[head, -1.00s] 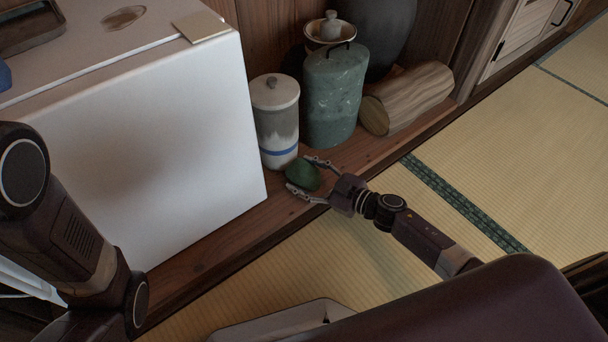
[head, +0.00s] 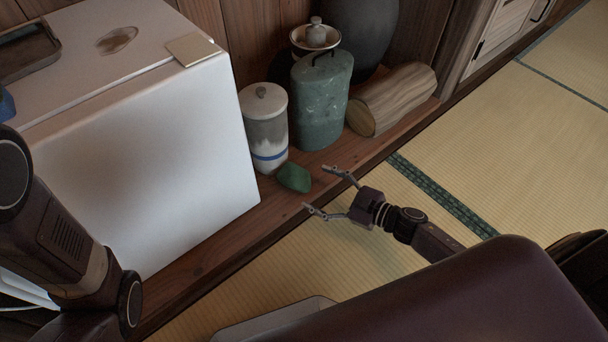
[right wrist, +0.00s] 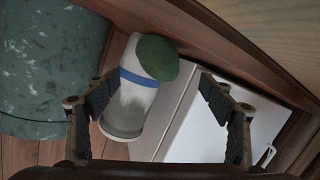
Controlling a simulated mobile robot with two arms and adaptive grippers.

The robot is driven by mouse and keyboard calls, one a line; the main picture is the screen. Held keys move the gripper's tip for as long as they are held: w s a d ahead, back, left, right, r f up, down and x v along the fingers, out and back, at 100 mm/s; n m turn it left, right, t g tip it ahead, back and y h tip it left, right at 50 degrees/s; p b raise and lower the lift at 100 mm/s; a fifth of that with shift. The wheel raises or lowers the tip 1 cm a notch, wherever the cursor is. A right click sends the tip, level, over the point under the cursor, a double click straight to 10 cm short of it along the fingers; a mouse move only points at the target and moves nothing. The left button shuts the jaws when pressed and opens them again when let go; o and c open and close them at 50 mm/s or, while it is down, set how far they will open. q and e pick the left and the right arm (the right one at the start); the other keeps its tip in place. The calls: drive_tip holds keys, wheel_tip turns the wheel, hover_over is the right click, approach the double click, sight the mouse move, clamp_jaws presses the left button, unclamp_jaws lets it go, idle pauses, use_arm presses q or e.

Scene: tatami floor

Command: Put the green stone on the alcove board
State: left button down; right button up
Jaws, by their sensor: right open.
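The green stone (head: 294,178) rests on the wooden alcove board (head: 222,238), just in front of a white and grey lidded jar. It also shows in the right wrist view (right wrist: 157,58), ahead of the open fingers and overlapping the jar in that picture. My right gripper (head: 316,190) is open and empty, its fingertips apart from the stone on the side toward the tatami. Both its fingers show in the right wrist view (right wrist: 158,97). My left arm stands at the left of the head view, but its gripper is out of view.
The lidded jar (head: 266,130), a green canister (head: 321,100) and a log (head: 393,98) stand or lie on the board behind the stone. A big white box (head: 145,165) fills the left part of the board. Tatami (head: 485,135) lies open to the right.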

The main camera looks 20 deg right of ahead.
drive_tip(key=p+v, duration=0.1)
drive_tip(key=v, duration=0.2)
drive_tip(key=shift+s+d+r, duration=0.1)
drive_tip(key=shift+s, duration=0.05)
idle(0.5)
